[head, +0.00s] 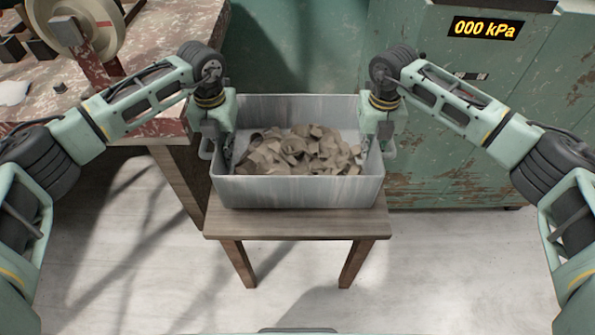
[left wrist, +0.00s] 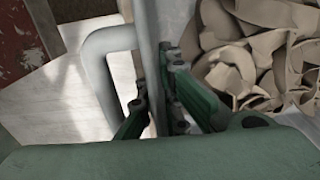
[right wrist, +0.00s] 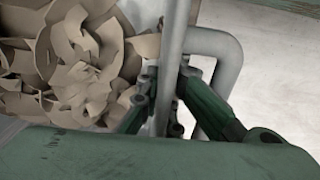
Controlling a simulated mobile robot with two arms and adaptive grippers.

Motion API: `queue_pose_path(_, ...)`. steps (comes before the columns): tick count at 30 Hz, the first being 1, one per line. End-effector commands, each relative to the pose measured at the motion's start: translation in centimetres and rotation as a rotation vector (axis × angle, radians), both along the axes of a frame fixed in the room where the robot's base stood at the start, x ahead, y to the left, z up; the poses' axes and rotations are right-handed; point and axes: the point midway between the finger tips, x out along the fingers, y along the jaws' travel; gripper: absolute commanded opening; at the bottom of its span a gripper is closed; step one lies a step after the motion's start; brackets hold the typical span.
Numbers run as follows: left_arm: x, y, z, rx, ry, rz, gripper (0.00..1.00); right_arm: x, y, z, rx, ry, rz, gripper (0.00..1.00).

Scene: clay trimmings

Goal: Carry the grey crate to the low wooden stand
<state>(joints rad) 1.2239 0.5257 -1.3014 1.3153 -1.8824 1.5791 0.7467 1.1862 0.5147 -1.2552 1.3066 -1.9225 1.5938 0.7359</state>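The grey crate (head: 290,192), an open metal box filled with brown clay trimmings (head: 298,150), is level over the low wooden stand (head: 298,222). I cannot tell whether its base touches the stand top or hangs just above it. My left gripper (head: 225,150) is at the crate's left wall, and in the left wrist view its fingers (left wrist: 158,100) lie on both sides of that wall, beside a tube handle (left wrist: 100,75). My right gripper (head: 378,150) is at the right wall, its fingers (right wrist: 166,100) likewise closed around the wall beside the other handle (right wrist: 222,65).
A worn red-and-white table (head: 165,60) with a wheel stands to the left, close to the crate and stand. A green cabinet (head: 450,130) with a "000 kPa" display (head: 486,28) stands behind on the right. The pale floor (head: 130,260) in front is clear.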

Motion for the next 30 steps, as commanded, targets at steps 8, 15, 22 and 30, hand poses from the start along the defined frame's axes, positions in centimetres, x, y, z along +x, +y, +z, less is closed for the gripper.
queue_pose_path(8, 0.0, 0.0, -1.2, 0.000, -0.001, 0.001, 0.09, 0.0, 0.0, -1.2, 0.000, 0.000, 0.000, 0.09)
queue_pose_path(15, 0.0, 0.0, -1.2, 0.001, 0.000, 0.001, 0.23, 0.0, -0.1, -1.2, -0.001, 0.000, -0.001, 0.23)
queue_pose_path(22, 0.0, 0.2, -1.0, 0.003, 0.000, 0.003, 0.23, 0.0, -0.2, -1.2, -0.003, 0.000, -0.003, 0.23)
queue_pose_path(30, 0.2, 0.2, 2.3, 0.002, -0.005, 0.004, 0.23, 0.0, -0.3, -1.2, -0.005, 0.001, -0.005, 0.23)
